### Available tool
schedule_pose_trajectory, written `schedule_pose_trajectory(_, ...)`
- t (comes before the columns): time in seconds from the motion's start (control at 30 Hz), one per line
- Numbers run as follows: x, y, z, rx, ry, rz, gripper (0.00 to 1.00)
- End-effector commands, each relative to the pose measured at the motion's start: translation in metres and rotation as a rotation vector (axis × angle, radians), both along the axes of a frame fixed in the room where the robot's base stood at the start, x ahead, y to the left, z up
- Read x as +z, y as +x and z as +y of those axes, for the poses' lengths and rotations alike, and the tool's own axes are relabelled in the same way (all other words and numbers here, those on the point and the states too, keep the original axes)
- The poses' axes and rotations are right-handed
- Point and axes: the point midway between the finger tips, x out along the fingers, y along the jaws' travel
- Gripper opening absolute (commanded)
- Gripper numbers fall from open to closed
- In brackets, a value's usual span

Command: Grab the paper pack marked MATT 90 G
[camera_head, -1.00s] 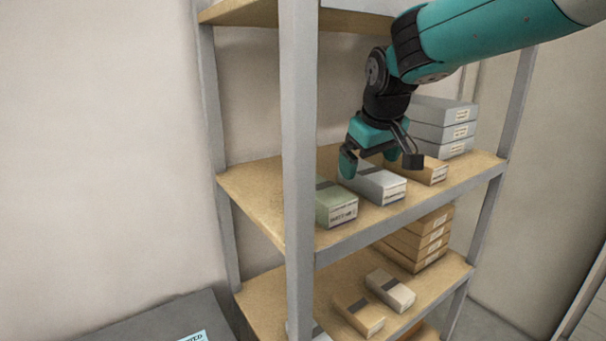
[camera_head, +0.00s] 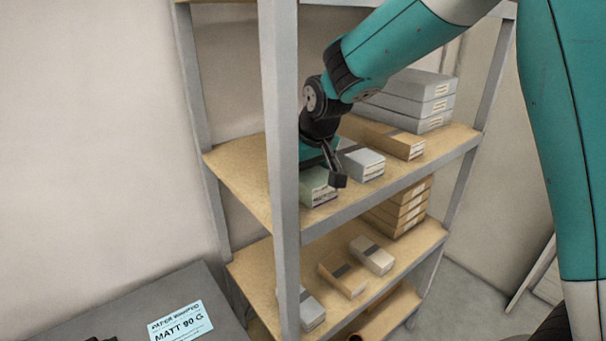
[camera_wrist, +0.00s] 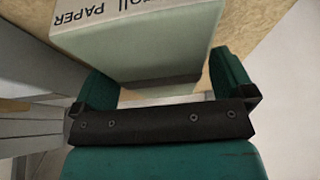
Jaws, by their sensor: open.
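A pale green pack (camera_head: 318,188) with a dark band lies on the middle shelf, partly behind the front post and my gripper. My gripper (camera_head: 322,172) is open at this pack, and one finger is hidden by the post. In the wrist view the green pack (camera_wrist: 170,45) reaches between the two open fingers of my gripper (camera_wrist: 165,88); I cannot tell if they touch it. Its label is cut off: "PAPER" reads upside down, and no full grade shows. A grey-white pack (camera_head: 362,163) and a tan pack (camera_head: 408,147) lie to the right, their labels too small to read.
A light blue card (camera_head: 180,322) reading "MATT 90 G" lies on a dark grey surface (camera_head: 110,315) at lower left. The grey front post (camera_head: 278,130) stands close to my gripper. Grey boxes (camera_head: 415,103) are stacked behind; more packs lie on the lower shelf (camera_head: 255,270).

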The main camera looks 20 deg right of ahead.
Motion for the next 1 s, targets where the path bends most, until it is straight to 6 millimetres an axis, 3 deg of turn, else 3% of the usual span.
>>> schedule_pose_trajectory(0.07,0.0,0.0,0.0,0.0,0.0,0.0,0.98)
schedule_pose_trajectory(0.33,0.0,0.0,0.0,0.0,0.0,0.001,0.37)
schedule_pose_trajectory(0.67,0.003,0.001,0.0,0.0,0.001,-0.002,0.37)
schedule_pose_trajectory(1.0,0.035,-0.004,-0.001,0.0,0.001,-0.005,0.37)
